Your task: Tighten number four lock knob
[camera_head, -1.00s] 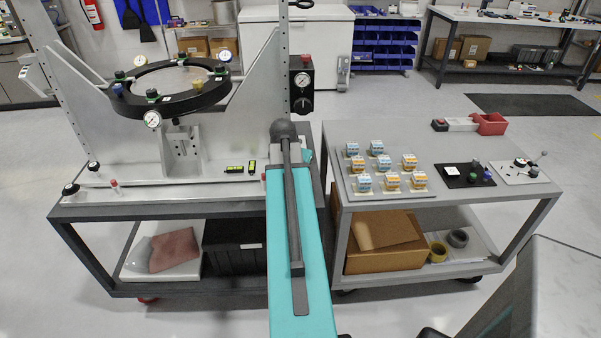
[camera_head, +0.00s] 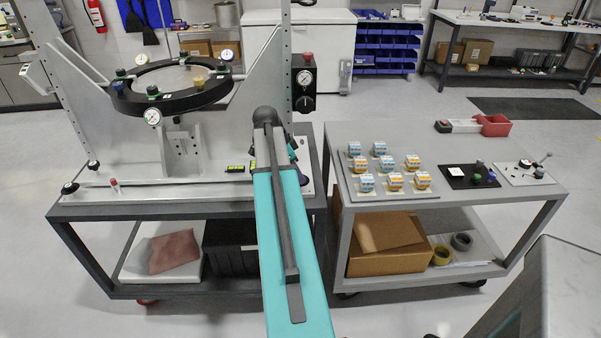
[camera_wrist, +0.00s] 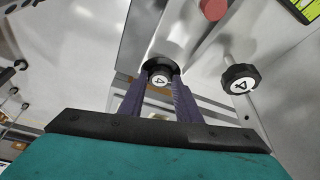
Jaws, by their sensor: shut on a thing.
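In the wrist view a round black knob (camera_wrist: 159,67) has a white face marked with a 4. My gripper (camera_wrist: 160,84) has its two dark fingers on either side of this knob and is shut on it. A second black knob (camera_wrist: 239,77) with a white, numbered face stands apart to the right on a metal stem; its mark also looks like a 4, turned. In the head view my teal arm reaches to the fixture's right end and hides the gripped knob.
The mirror fixture has a black ring (camera_head: 170,88) with gauges and coloured knobs. A red cap (camera_wrist: 214,9) is close above the fingers in the wrist view. A grey cart (camera_head: 440,215) with connector blocks is to the right.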

